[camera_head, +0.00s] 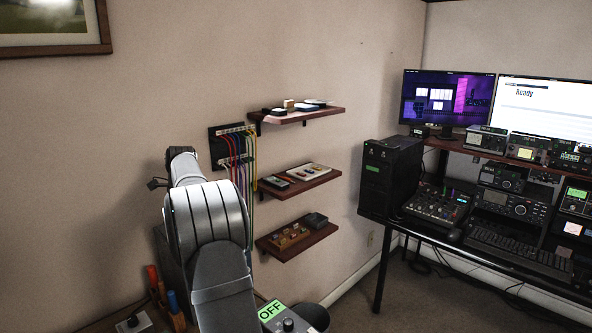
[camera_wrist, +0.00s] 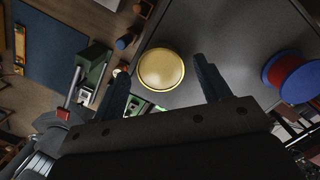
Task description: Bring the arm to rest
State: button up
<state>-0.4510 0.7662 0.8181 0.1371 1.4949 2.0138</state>
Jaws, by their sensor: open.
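My gripper (camera_wrist: 162,88) shows in the wrist view with its two dark fingers spread apart and nothing between them. Beyond the fingertips, a round yellow disc (camera_wrist: 161,69) lies on or over a dark grey surface (camera_wrist: 225,30); I cannot tell how far it is from the fingers. In the head view my arm rises at the lower middle, with its grey links folded up near the wall. The gripper itself is hidden in the head view.
A device with a green OFF label (camera_head: 271,310) stands close to the right of my arm. Three wall shelves (camera_head: 300,116) hold small items. A desk with radios and a black computer tower (camera_head: 390,177) is at the right. A red and blue spool (camera_wrist: 292,76) is right of the gripper.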

notch_tip(320, 180, up, 11)
jog(key=d, duration=0.2)
jog(key=f, duration=0.3)
jog(key=a+f, duration=0.1)
jog(key=f, duration=0.3)
jog(key=a+f, duration=0.1)
jog(key=f, duration=0.3)
jog(key=shift+f, duration=0.2)
notch_tip(320, 180, up, 4)
jog(key=d+r, duration=0.7)
jog(key=d, duration=0.4)
jog(key=s+a+f, duration=1.4)
jog(key=s+f, duration=0.1)
jog(key=s, duration=0.1)
jog(key=s+f, duration=0.6)
jog(key=s, duration=0.4)
jog(key=s+a+f, duration=0.1)
jog(key=s+f, duration=0.4)
jog(key=s, duration=0.5)
jog(key=shift+s+f, duration=0.25)
jog(key=shift+f, duration=0.15)
